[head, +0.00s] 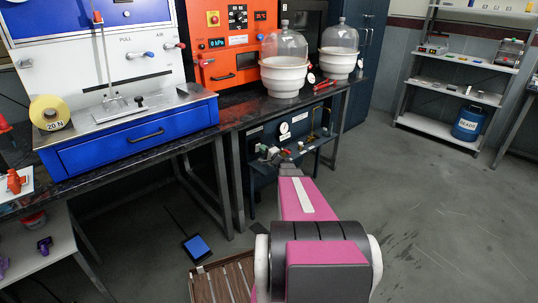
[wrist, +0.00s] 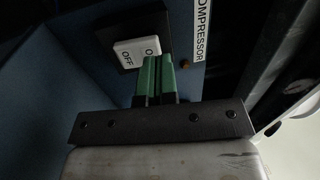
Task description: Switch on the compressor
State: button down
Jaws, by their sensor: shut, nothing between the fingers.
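In the wrist view, a white rocker switch (wrist: 138,52) sits on a black plate (wrist: 104,36) on a blue panel (wrist: 78,60). A white label reading COMPRESSOR (wrist: 202,30) runs along the right. My gripper (wrist: 160,62) is shut and empty, its green fingertips overlapping the right, lower edge of the rocker. I cannot tell whether they touch it. In the head view the dark blue compressor unit (head: 255,137) with a round gauge stands under the bench; my arm hides part of it.
A small amber-brown lamp (wrist: 184,63) is beside the switch. The dark bench top (head: 240,118) hangs above the unit, with bench legs (head: 222,185) to its left. A blue pedal (head: 197,247) lies on the floor. The floor to the right (head: 430,200) is clear.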

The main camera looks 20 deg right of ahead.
jog(key=shift+x, duration=0.75)
jog(key=shift+w+a+r+g, duration=0.2)
jog(key=shift+w+r+g, duration=0.1)
jog(key=shift+g, duration=0.1)
jog(key=shift+f, duration=0.15)
jog(key=shift+d, duration=0.1)
jog(key=shift+s, duration=0.25)
jog(key=s+d+r, duration=0.1)
jog(key=s+d, duration=0.1)
jog(key=s, duration=0.4)
jog(key=s+d+r, duration=0.1)
jog(key=s+d, duration=0.1)
jog(key=s, duration=0.4)
jog(key=shift+s+d, duration=0.3)
jog(key=shift+r, duration=0.1)
